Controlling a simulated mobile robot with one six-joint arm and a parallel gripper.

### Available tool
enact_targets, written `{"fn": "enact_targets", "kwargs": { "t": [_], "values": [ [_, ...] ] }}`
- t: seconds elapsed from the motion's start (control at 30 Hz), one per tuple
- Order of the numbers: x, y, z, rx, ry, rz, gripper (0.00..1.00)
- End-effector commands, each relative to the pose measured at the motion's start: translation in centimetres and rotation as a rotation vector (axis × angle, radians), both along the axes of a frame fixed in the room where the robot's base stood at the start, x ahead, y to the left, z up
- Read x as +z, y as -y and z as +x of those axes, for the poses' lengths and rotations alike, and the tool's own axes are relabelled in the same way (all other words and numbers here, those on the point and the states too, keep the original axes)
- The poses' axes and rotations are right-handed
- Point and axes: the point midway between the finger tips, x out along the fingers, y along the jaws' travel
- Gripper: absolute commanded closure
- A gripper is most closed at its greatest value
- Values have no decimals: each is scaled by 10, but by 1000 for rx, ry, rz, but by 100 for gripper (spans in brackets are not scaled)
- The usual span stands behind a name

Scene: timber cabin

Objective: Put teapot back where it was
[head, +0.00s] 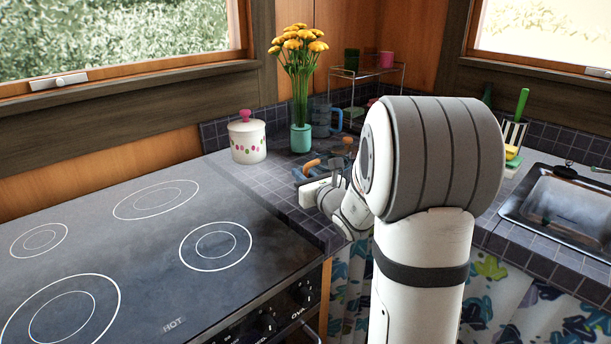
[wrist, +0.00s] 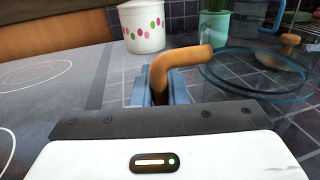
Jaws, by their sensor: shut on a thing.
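The teapot (wrist: 258,75) looks to be clear glass with a bent wooden handle and a wooden lid knob (wrist: 290,40). My gripper (wrist: 158,92) is shut on the wooden handle, with one blue-grey finger on each side of it. The glass body extends to the right of the fingers in the wrist view. In the head view my gripper (head: 322,172) is over the tiled counter, right of the stove, and the orange-brown handle (head: 311,164) shows beside it. My arm hides much of the teapot there. I cannot tell whether its base touches the counter.
A white dotted jar (head: 248,140) and a green vase (head: 301,137) of yellow flowers stand behind my gripper. A blue mug (head: 321,121) and a wire rack (head: 368,72) are further back. The stove top (head: 150,250) is clear at left. A sink (head: 565,208) is at right.

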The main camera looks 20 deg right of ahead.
Motion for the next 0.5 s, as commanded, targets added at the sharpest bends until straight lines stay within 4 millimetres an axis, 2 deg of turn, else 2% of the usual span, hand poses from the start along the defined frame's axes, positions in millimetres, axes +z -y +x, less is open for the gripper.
{"fn": "enact_targets", "kwargs": {
  "t": [0.13,0.17,0.2,0.4,0.5],
  "values": [
    [-3,0,0,0,2,-1,100],
    [-3,0,0,0,0,0,86],
    [-2,0,0,0,0,0,82],
    [-2,1,0,-1,0,0,66],
    [-2,1,0,-1,0,0,65]
  ]
}}
